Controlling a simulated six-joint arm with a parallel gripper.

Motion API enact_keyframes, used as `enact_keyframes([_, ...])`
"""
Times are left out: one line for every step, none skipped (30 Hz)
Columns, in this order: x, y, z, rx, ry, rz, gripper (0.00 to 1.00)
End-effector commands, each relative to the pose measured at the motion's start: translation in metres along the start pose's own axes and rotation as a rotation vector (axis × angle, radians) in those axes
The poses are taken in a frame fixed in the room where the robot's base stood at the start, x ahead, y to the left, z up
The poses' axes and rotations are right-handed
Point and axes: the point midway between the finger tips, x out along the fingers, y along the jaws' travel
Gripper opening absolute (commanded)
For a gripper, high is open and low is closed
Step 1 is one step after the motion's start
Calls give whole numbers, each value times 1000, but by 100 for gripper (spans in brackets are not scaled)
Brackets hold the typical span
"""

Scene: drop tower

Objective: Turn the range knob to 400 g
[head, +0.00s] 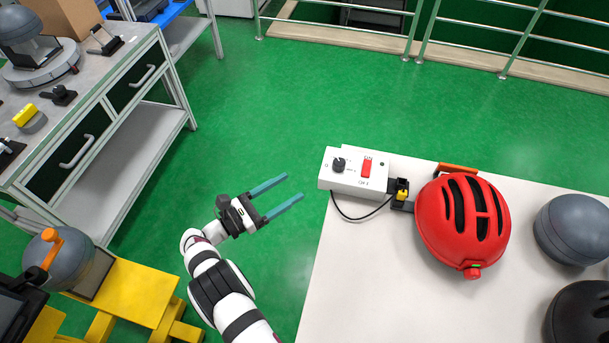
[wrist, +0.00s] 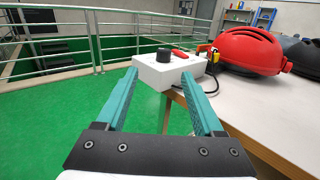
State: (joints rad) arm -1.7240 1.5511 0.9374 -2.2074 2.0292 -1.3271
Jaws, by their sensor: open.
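The range knob (head: 339,164) is a small black round knob on top of a white box (head: 349,182) at the table's back left corner. It also shows in the wrist view (wrist: 163,54), beyond my fingertips and between them. Its pointer and scale are too small to read. A red switch (head: 366,168) sits beside it on the box. My gripper (head: 294,186), with two teal fingers, is open and empty. It is left of the box in the head view, apart from it, over the green floor.
A red helmet (head: 462,222) and grey domes (head: 573,230) stand on the white table (head: 340,270), right of the box. A black cable (head: 358,217) hangs in a loop at the box's front. A grey workbench (head: 95,75) stands at left. Open floor lies between.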

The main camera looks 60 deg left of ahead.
Motion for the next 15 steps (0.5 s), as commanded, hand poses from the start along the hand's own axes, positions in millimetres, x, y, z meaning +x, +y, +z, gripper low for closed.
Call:
enact_keyframes([1, -6, 2, -7, -6, 46, 69])
enact_keyframes([2, -11, 2, -5, -7, 77, 69])
enact_keyframes([3, -18, 1, -4, -1, 115, 69])
enact_keyframes([3, -22, 1, -3, 5, 141, 69])
enact_keyframes([3, -27, 0, -3, 12, 164, 69])
enact_keyframes([3, -34, -1, -2, 22, 185, 69])
enact_keyframes([3, -37, -1, -1, 29, 199, 69])
enact_keyframes([4, -40, -2, -1, 34, 209, 69])
enact_keyframes([5, -42, -2, 1, 39, 216, 69])
enact_keyframes([7, -42, -3, 1, 41, 218, 69])
enact_keyframes([11, -42, -3, 2, 42, 219, 69])
enact_keyframes([18, -41, -4, 2, 42, 217, 69])
enact_keyframes([24, -39, -4, 3, 41, 216, 69])
enact_keyframes([32, -38, -4, 3, 41, 214, 69])
enact_keyframes([43, -36, -5, 2, 41, 215, 69])
